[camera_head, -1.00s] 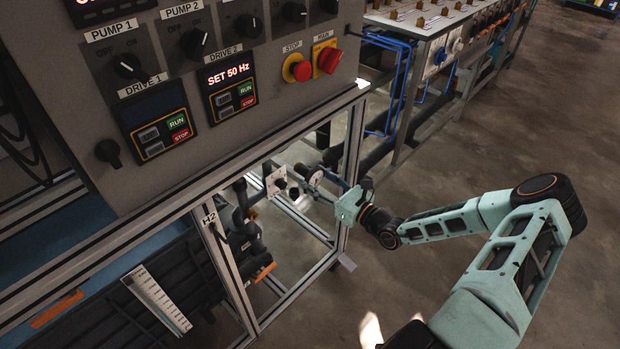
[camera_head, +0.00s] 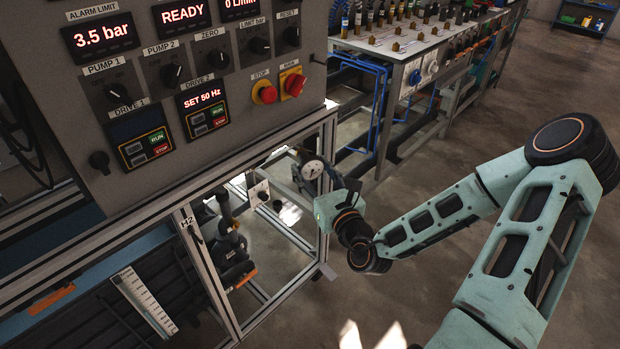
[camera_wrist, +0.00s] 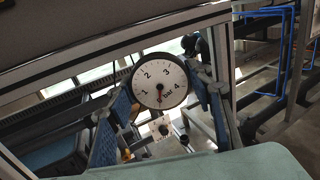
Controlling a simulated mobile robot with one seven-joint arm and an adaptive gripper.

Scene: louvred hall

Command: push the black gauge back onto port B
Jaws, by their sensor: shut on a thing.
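The black-rimmed gauge (camera_head: 312,170) has a white dial. In the wrist view the gauge (camera_wrist: 160,76) faces me, with numbers, "bar" and a red needle pointing down. My gripper (camera_head: 318,178) is shut on the gauge, with blue-padded fingers on either side of it in the wrist view. A pale plate (camera_head: 258,192) with dark round fittings is inside the frame, left of and below the gauge. The plate (camera_wrist: 161,127) shows below the dial in the wrist view. The gauge looks apart from it. The port letters are too small to read.
The metal frame's front post (camera_head: 325,190) stands close by my gripper. The control panel (camera_head: 200,80) overhangs at upper left. Dark pipes (camera_head: 230,235) are lower left inside the frame. A bench with blue tubing (camera_head: 380,85) stands behind. Floor at right is open.

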